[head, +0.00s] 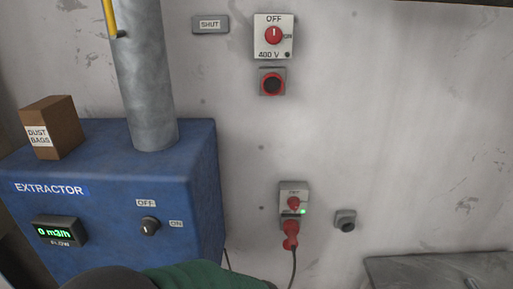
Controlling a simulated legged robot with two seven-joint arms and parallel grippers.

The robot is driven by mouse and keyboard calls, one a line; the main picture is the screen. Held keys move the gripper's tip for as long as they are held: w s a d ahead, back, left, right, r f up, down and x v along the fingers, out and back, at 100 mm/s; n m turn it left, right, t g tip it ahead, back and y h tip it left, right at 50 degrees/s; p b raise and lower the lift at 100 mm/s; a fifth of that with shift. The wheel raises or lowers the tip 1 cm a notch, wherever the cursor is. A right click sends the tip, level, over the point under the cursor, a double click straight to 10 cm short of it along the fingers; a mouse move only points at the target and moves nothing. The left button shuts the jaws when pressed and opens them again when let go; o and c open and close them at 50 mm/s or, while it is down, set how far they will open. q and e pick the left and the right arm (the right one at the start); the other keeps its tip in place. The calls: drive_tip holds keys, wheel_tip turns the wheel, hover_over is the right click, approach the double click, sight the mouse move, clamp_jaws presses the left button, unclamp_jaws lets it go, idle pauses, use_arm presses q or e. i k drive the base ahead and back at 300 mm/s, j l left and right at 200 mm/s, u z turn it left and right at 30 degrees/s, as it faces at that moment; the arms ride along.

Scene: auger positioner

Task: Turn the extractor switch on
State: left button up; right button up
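The extractor (185,190) is a blue cabinet at the left of the head view. Its switch is a small black knob (149,226) on the front face. The OFF label (146,203) is above the knob and the ON label (176,224) is to its right. The knob's pointer is too small to read surely. The flow display (54,232) shows a green "0 m3/h". Neither gripper shows; a dark and green rounded shape at the bottom edge seems to be part of my arm.
A brown dust bags box (53,128) and a grey pipe (146,85) stand on the cabinet. On the wall are a 400 V switch (273,36) pointing to OFF and a socket (293,197) with a red plug (290,235). A grey surface (430,270) is at lower right.

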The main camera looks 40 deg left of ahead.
sight(150, 223)
drive_tip(key=u, duration=1.9)
